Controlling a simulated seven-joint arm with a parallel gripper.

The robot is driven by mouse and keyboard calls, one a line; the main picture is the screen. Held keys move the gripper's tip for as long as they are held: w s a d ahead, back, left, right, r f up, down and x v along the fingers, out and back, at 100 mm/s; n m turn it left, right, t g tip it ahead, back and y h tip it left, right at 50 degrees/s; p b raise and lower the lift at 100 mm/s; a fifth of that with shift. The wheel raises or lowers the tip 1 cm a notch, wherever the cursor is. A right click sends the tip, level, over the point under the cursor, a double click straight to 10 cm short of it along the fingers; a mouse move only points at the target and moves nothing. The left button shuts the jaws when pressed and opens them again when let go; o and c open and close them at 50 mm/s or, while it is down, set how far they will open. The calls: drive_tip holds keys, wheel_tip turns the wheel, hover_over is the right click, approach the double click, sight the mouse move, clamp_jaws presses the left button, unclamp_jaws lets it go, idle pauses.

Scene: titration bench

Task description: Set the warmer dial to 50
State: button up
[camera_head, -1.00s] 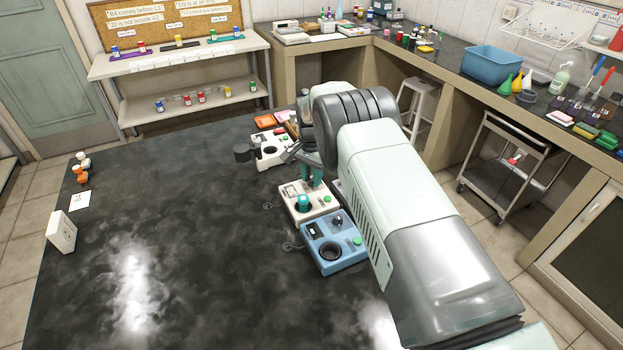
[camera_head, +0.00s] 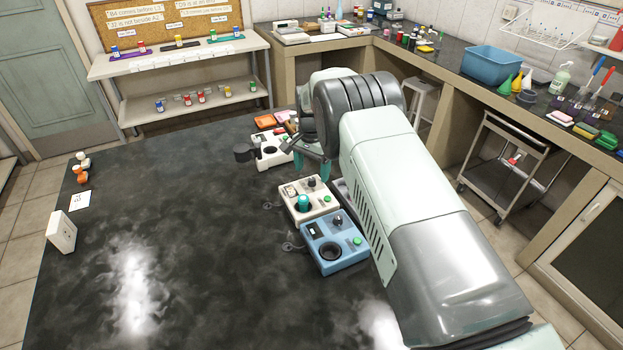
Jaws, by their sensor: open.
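Three small bench devices stand in a row beside my arm, and I cannot tell by label which one is the warmer. The middle one is a cream device (camera_head: 322,208) with a dark dial (camera_head: 311,182), a green button and a teal-capped item in its well. The front one is a blue device (camera_head: 345,262) with a dark knob (camera_head: 337,219), a green button and an empty-looking dark well. The dial readings are too small to read. My gripper (camera_head: 312,166) is open, with teal fingertips apart, above and behind the cream device's dial, touching nothing visible.
A white device (camera_head: 268,163) with a dark round part at its left stands behind, near orange trays (camera_head: 265,121). The middle of the black table is clear.

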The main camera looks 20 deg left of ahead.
sight(312, 179)
drive_tip(key=shift+r, duration=2.05)
